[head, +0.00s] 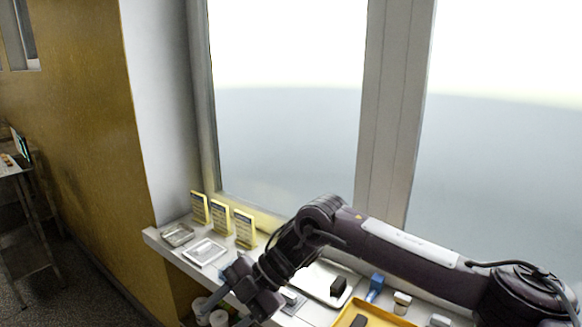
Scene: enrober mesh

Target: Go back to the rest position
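My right arm reaches in from the lower right, across the window sill. Its elbow is high and its forearm bends down to the left. My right gripper (229,306) hangs over the front edge of the sill, pointing down and left. Its two fingers look spread apart, with nothing seen between them. The fingertips are small and dark, so detail is limited. My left gripper is not in view.
The white sill (158,240) carries a metal tray (178,235), a pale tray (205,252) and several yellow cards (245,229). Right of the gripper are a larger tray (318,281), a blue item (375,287) and a yellow tray (345,315). White cylinders (219,318) stand below the sill.

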